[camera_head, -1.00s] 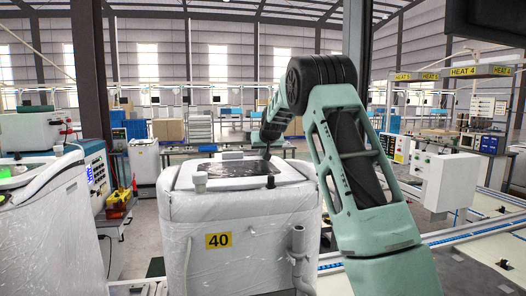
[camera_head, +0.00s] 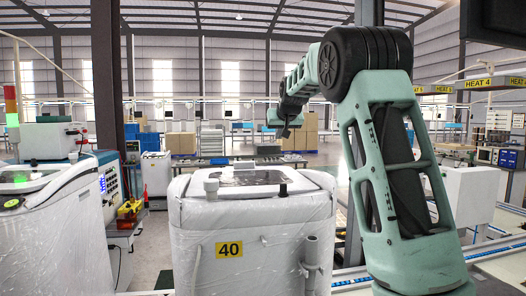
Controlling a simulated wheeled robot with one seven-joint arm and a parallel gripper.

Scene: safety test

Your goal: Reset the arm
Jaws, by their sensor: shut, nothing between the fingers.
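My arm rises from the lower right and bends over at its dark elbow joint, reaching away from the camera. My gripper (camera_head: 285,132) is small at the far end of the arm, pointing down, and looks shut and empty. It appears above the far side of a white wrapped machine (camera_head: 245,225) marked 40, clear of its top. The machine's top has a dark panel (camera_head: 247,178) with small knobs around it. The fingertips are too small to see in detail.
A white cabinet (camera_head: 468,195) and a conveyor are at the right, close to my arm. Cardboard boxes stand far behind. Air above the machine is open.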

